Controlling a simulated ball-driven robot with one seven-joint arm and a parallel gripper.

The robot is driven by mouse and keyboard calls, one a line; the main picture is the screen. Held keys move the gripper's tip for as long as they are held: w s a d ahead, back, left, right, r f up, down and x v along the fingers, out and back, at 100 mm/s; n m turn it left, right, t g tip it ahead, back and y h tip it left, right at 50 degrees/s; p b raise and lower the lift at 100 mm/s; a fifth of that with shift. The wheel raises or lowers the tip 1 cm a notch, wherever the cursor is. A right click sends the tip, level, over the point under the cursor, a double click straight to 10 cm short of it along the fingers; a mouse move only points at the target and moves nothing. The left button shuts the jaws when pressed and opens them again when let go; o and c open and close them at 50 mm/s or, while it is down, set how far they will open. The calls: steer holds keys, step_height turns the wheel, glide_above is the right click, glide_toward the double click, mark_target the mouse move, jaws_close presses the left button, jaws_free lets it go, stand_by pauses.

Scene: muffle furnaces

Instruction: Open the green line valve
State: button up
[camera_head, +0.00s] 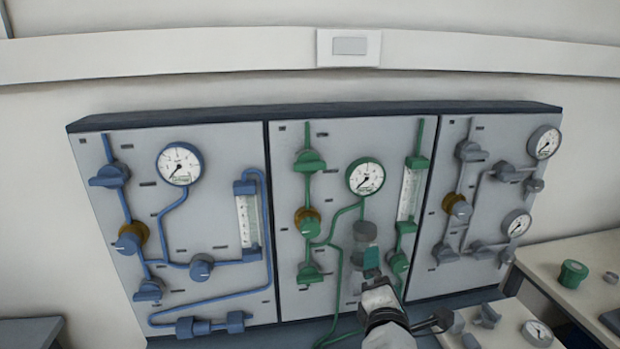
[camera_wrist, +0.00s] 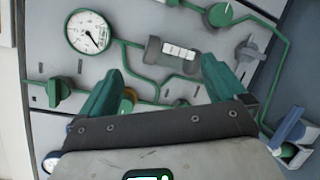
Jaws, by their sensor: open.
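The green line is on the middle panel (camera_head: 335,135) in the head view. A green knob on a brass body (camera_head: 309,223) sits between the left ones, and another green knob (camera_head: 399,263) is at lower right. My gripper (camera_head: 371,264) is in front of the panel's lower middle. In the wrist view its teal fingers (camera_wrist: 165,85) are spread, with nothing between them. One green valve handle (camera_wrist: 58,92) shows left of the fingers.
A green-rimmed gauge (camera_head: 365,177) and a grey cylinder with a pale label (camera_wrist: 172,52) are on the green panel. Blue (camera_head: 110,174) and grey (camera_head: 469,151) valves flank it. A bench (camera_head: 585,255) with loose parts stands at right.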

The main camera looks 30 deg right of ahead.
steer(key=w+a+r+n+t+y, duration=0.1)
steer(key=w+a+r+n+t, duration=0.45)
steer(key=r+n, duration=0.4)
steer(key=n+t+y, duration=0.2)
steer(key=n+y, duration=0.1)
steer(key=n, duration=0.4)
glide_toward(311, 170)
steer(key=p+x, duration=0.1)
steer(key=x, duration=1)
steer(key=shift+a, duration=0.1)
steer(key=shift+c, duration=0.4)
steer(key=shift+m, duration=0.25)
steer(key=c, duration=0.9)
